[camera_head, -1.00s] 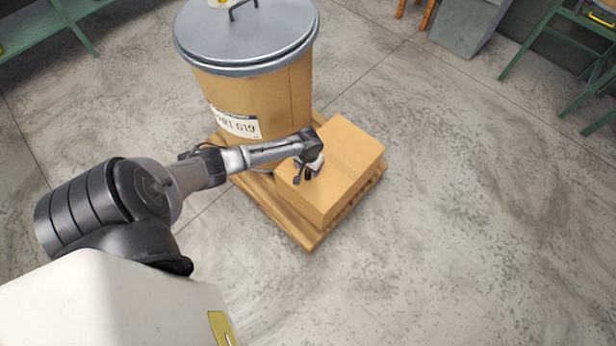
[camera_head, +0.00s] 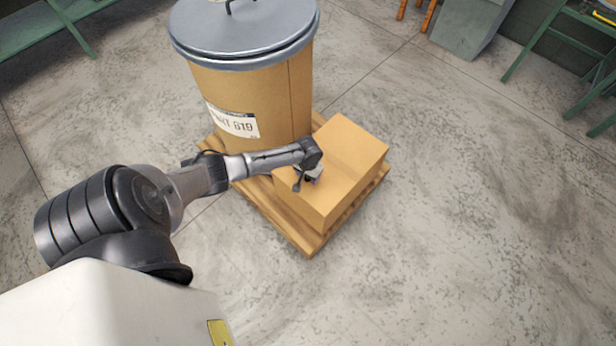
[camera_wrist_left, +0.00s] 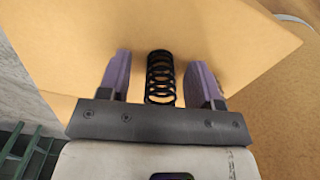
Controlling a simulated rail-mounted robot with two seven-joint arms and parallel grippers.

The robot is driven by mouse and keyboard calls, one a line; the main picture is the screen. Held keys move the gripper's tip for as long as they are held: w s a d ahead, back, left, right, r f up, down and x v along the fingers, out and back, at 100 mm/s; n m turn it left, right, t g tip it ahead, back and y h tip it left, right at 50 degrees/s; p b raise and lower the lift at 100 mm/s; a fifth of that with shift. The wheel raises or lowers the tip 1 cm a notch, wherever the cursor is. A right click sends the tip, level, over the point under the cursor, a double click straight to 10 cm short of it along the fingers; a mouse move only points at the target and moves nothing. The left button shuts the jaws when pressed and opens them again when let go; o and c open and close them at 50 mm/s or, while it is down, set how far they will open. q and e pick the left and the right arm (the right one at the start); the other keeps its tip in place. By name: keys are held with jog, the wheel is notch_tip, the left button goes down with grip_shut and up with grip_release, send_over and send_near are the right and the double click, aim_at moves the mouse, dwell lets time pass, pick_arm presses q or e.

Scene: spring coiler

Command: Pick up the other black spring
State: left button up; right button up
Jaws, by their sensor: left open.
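A black spring (camera_wrist_left: 161,76) lies on top of the cardboard box (camera_wrist_left: 255,45) in the left wrist view. My left gripper (camera_wrist_left: 161,75) is open, with its two purplish fingers on either side of the spring and a gap between each finger and the coil. In the head view my left gripper (camera_head: 306,182) is low over the left part of the box (camera_head: 350,160). The spring cannot be made out there. My right gripper is not in view.
The box stands on a wooden pallet (camera_head: 302,240) beside a large brown drum (camera_head: 280,95) with a grey lid (camera_head: 245,30). The drum rises close behind my left forearm. Open concrete floor (camera_head: 470,210) lies to the right. Green shelving stands at the back.

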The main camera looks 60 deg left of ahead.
pick_arm(q)
jog(key=c, duration=1)
